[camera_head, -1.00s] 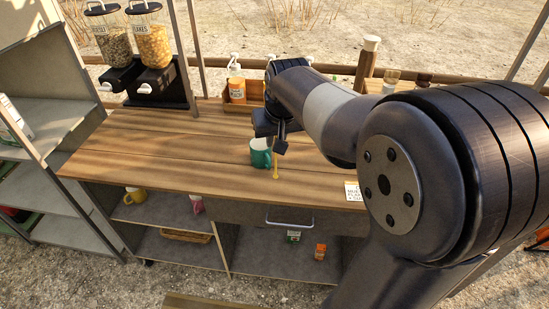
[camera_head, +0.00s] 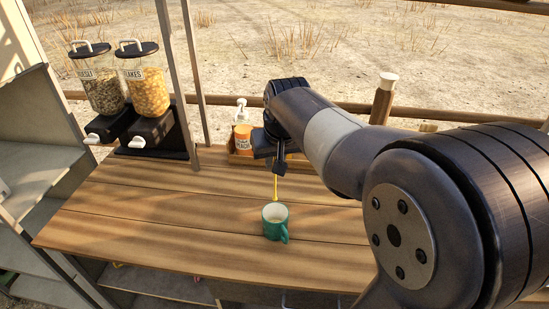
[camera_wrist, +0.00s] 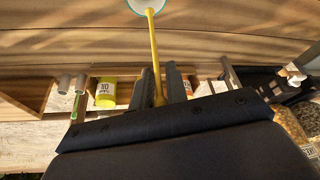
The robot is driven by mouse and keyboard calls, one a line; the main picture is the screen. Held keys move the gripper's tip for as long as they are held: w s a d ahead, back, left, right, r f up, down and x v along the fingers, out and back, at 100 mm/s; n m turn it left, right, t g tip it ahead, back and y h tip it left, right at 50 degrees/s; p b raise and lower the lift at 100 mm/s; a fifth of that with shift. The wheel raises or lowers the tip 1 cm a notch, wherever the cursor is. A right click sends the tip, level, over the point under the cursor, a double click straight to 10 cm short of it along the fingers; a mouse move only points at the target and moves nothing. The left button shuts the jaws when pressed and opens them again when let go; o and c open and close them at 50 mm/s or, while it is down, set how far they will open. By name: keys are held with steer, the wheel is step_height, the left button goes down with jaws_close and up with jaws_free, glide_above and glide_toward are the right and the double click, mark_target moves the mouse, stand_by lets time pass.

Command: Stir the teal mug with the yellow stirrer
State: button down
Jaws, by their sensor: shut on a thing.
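The teal mug (camera_head: 275,222) stands upright on the wooden counter in the head view, its handle toward the lower right. Its pale inside shows from above. My gripper (camera_head: 279,170) is above and behind the mug, shut on the yellow stirrer (camera_head: 276,187). The stirrer hangs down, its lower end close to the mug's far rim; I cannot tell whether it is inside or just behind. In the wrist view the stirrer (camera_wrist: 152,45) runs from between the fingers (camera_wrist: 166,84) toward the mug (camera_wrist: 150,6), which is cut off by the top edge.
Two cereal dispensers (camera_head: 130,95) stand at the counter's back left. A wooden tray (camera_head: 238,158) with an orange-labelled jar (camera_head: 243,137) and a pump bottle is behind my gripper. The counter (camera_head: 150,215) left of the mug is clear. A metal shelf unit (camera_head: 40,140) is at far left.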

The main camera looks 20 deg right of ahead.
mark_target(275, 193)
steer(key=shift+f+b, duration=4.85)
steer(key=shift+f, duration=1.7)
